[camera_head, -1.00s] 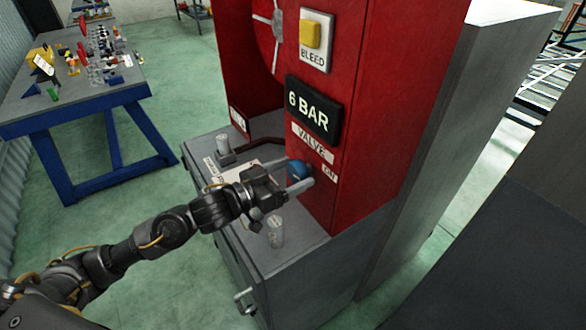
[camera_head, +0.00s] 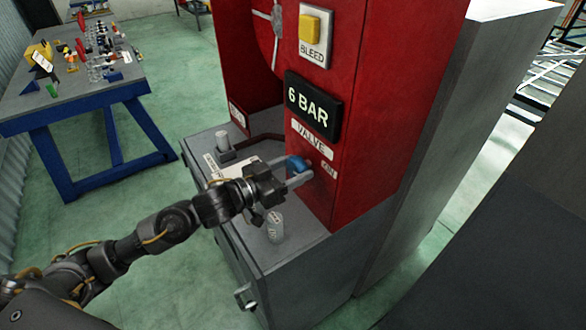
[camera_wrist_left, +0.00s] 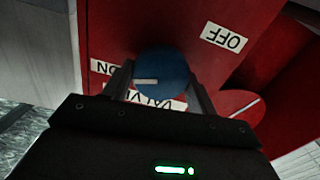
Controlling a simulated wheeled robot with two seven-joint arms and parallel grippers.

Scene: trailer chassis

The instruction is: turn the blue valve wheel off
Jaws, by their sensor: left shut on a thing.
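The blue valve wheel (camera_head: 297,163) is on the front of the red panel (camera_head: 372,110), below the VALVE label (camera_head: 313,138). It also shows in the left wrist view (camera_wrist_left: 166,76), with a pale pointer line toward the ON label (camera_wrist_left: 110,68). The OFF label (camera_wrist_left: 225,38) is at the upper right there. My left gripper (camera_head: 298,175) reaches in from the left and is shut on the wheel, one finger on each side of it. The fingers hide part of the wheel in the head view. My right gripper is not in view.
The panel stands on a grey cabinet (camera_head: 300,262). A small clear cup (camera_head: 275,226) stands on the cabinet top under my left wrist, and another pale cylinder (camera_head: 222,140) is farther back. A black 6 BAR display (camera_head: 312,108) and a yellow BLEED button (camera_head: 309,28) are above.

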